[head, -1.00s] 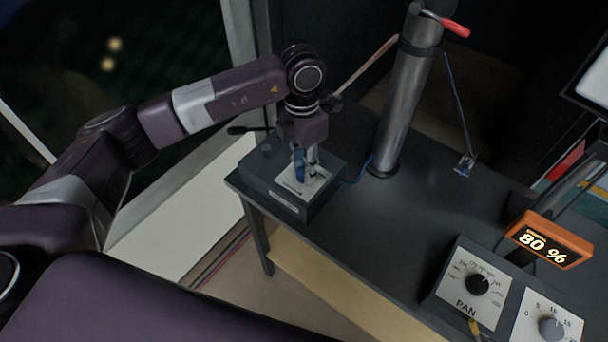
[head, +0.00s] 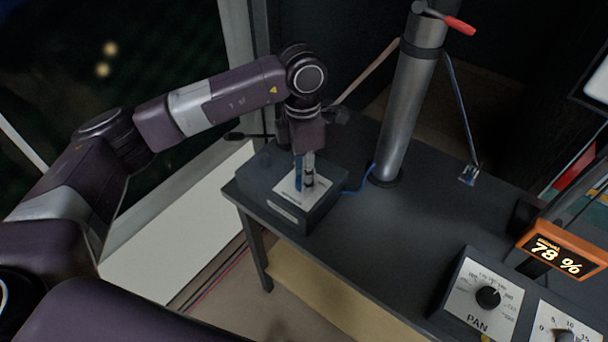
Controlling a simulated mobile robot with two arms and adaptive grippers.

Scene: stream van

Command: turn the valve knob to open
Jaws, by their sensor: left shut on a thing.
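My left gripper (head: 304,183) points down at the white label plate (head: 288,187) on top of a dark box (head: 268,195) at the table's left end. It is shut on the valve knob there, which the fingers mostly hide; a narrow blue part (head: 298,173) shows at the fingers. How far the knob is turned cannot be made out. My right gripper is not in view.
A metal mast (head: 408,110) with a red handle (head: 459,25) stands right of the box. An orange display (head: 562,250) reads 78 %. A PAN dial box (head: 466,300) sits at the lower right. The dark tabletop (head: 400,230) between is clear.

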